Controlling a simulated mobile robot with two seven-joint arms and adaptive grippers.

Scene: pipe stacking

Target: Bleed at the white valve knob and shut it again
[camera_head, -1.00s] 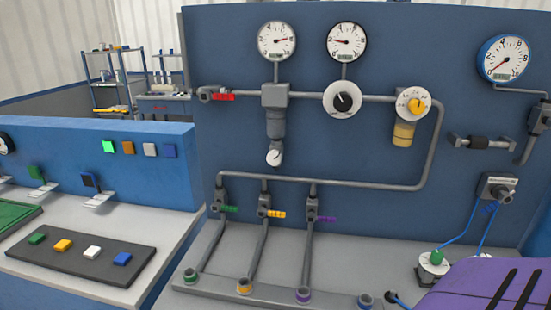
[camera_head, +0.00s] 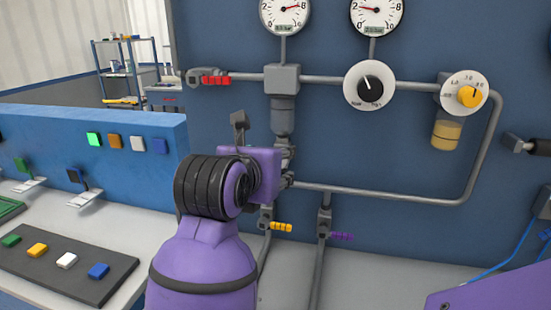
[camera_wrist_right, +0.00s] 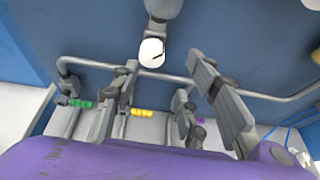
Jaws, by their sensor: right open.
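The white valve knob (camera_wrist_right: 152,52) hangs below the grey filter body (camera_head: 284,115) on the blue panel. In the right wrist view it is a round white face with a dark mark, between and beyond my fingers. In the head view my right gripper hides it. My right gripper (camera_head: 264,146) is in front of the panel at the knob's height. It also shows in the right wrist view (camera_wrist_right: 163,63), with its two grey fingers wide apart and nothing between them. Any contact with the knob cannot be told. My left gripper is not in view.
Grey pipes (camera_head: 400,196) run close behind my right gripper. A red-handled valve (camera_head: 215,79), a black regulator knob (camera_head: 369,88) and a yellow knob (camera_head: 470,96) sit above. Yellow (camera_head: 281,227) and purple (camera_head: 342,236) valve handles are below. Two gauges (camera_head: 376,14) are at the top.

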